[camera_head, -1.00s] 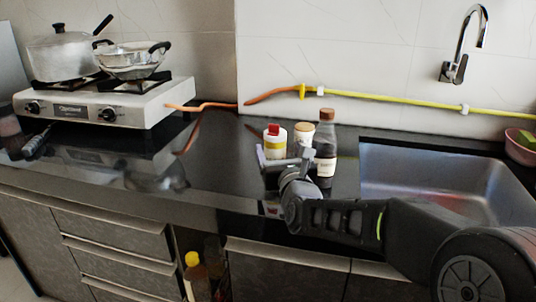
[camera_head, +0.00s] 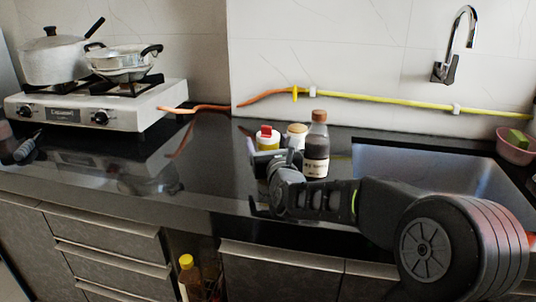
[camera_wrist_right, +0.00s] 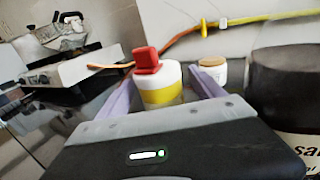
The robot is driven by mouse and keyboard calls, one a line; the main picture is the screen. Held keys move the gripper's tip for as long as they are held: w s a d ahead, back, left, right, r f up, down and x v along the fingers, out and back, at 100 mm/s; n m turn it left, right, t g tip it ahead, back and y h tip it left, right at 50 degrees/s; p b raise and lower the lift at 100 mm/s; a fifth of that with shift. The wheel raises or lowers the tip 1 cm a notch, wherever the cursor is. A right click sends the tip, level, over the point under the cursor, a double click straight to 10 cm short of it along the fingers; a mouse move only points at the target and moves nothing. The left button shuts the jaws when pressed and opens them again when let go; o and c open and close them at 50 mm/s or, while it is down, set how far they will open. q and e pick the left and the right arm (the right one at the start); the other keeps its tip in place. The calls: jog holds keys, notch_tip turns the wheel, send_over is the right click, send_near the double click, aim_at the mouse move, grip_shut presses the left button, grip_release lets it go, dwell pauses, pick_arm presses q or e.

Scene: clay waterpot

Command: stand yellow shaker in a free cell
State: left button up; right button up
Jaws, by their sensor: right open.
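The yellow shaker (camera_head: 267,141) stands upright on the black counter, white with a yellow band and a red cap. It also shows in the right wrist view (camera_wrist_right: 158,84). My right gripper (camera_head: 277,157) is low over the counter in front of it. In the right wrist view, its two pale purple fingers are apart, one on each side of the shaker. Whether they touch it, I cannot tell. The shaker's lower part is hidden behind the gripper. I cannot make out any cells in these views. My left gripper is not clearly in view.
A dark bottle (camera_head: 316,148) stands close right of the gripper. A white jar with a tan lid (camera_head: 297,131) is behind. The sink (camera_head: 425,175) lies right, the stove (camera_head: 95,108) with pots left. The counter between stove and shaker is clear.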

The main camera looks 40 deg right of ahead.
jog(key=shift+x, duration=1.5)
jog(key=c, duration=1.5)
